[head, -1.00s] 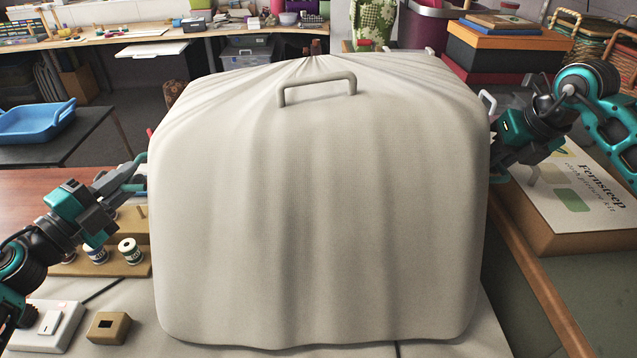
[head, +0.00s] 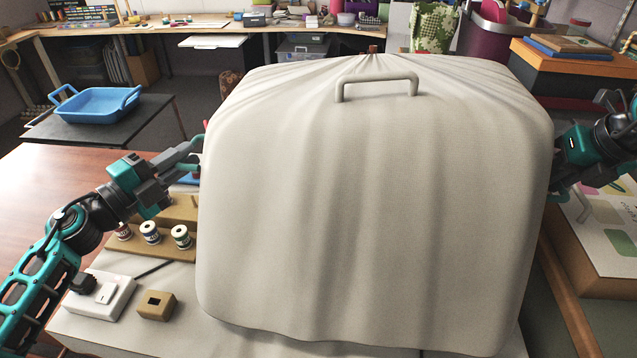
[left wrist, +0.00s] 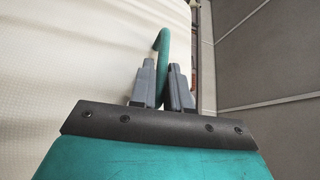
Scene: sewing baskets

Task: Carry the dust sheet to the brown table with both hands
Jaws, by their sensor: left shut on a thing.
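The dust sheet (head: 370,210) is a big cream-coloured boxy cover with rounded edges, filling the middle of the head view. A cream handle (head: 376,80) stands on its upper front. My left gripper (head: 196,152) is at its left side, shut on a teal side handle; the left wrist view shows that handle (left wrist: 163,50) between the fingers (left wrist: 164,85). My right gripper (head: 558,190) is at the sheet's right edge; its fingertips are mostly hidden, so its grip is unclear. The brown table (head: 45,190) is at the left, its top mostly bare.
Thread spools (head: 150,232) on a wooden stand, a white switch box (head: 100,295) and a small tan block (head: 156,305) sit left of the sheet. A blue tray (head: 95,105) rests on a dark table behind. A printed kit box (head: 600,240) is at the right.

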